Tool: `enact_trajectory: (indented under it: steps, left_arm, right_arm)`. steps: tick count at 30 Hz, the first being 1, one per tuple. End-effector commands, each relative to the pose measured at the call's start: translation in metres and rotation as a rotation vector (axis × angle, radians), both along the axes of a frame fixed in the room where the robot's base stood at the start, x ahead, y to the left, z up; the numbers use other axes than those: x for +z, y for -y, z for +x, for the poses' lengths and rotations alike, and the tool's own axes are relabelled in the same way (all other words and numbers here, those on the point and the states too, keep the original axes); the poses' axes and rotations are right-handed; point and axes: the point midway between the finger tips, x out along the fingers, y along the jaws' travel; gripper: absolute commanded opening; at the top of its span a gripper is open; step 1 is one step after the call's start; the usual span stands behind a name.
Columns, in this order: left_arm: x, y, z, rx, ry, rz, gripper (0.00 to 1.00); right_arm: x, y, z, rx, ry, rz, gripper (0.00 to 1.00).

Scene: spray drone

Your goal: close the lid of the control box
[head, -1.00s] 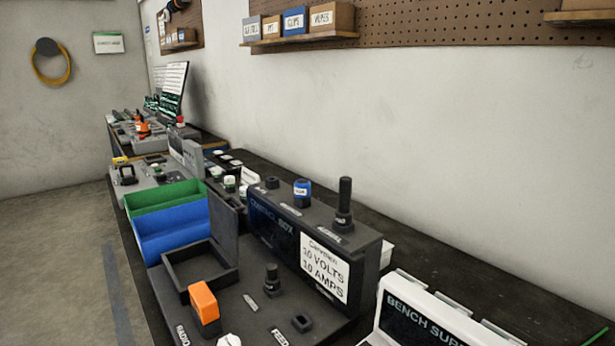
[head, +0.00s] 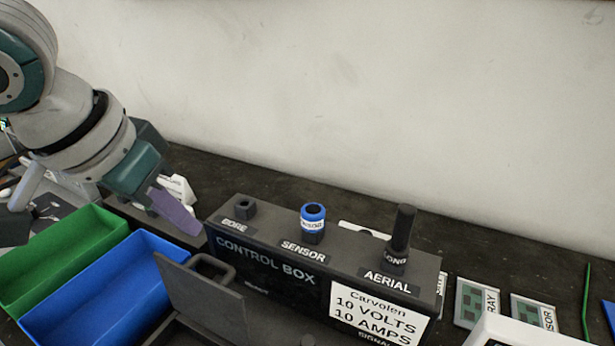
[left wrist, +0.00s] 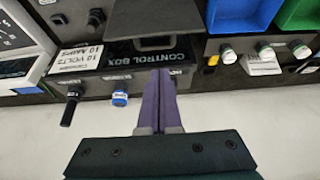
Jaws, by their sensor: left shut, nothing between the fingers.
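The dark control box (head: 265,255) stands on the bench with its labelled upright panel facing me. Its lid (head: 205,300), a dark plate with a loop handle on its top edge, stands raised in front of the panel's left part. The lower tray is mostly cut off by the frame's bottom. My left gripper (head: 180,212), with purple fingers, is shut and empty, above and behind the blue bin, left of the panel. In the left wrist view its fingers (left wrist: 161,80) point toward the lid (left wrist: 152,14), whose handle (left wrist: 155,43) is just beyond the tips. My right gripper is not in view.
A green bin (head: 70,250) and a blue bin (head: 105,295) stand left of the box. A blue sensor knob (head: 313,218) and a tall black aerial (head: 402,230) rise from the panel's top. Small boards (head: 478,303) lie at the right. The wall is behind.

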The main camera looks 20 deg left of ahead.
Motion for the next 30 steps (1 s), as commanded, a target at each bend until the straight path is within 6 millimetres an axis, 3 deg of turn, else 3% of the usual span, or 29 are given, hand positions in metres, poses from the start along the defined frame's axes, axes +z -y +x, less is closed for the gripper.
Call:
enact_trajectory:
  steps: [13, 19, 30]
  left_arm:
    - [-0.071, 0.003, 0.031, -0.001, -0.001, 0.000, 0.00]
    - [-0.082, 0.004, 0.037, -0.004, 0.000, 0.002, 0.00]
    - [-0.083, 0.003, 0.037, -0.003, 0.001, 0.003, 0.00]
  right_arm:
    - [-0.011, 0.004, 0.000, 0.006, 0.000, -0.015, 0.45]
    - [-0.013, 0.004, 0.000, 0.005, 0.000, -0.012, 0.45]
    - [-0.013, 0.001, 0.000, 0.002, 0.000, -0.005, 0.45]
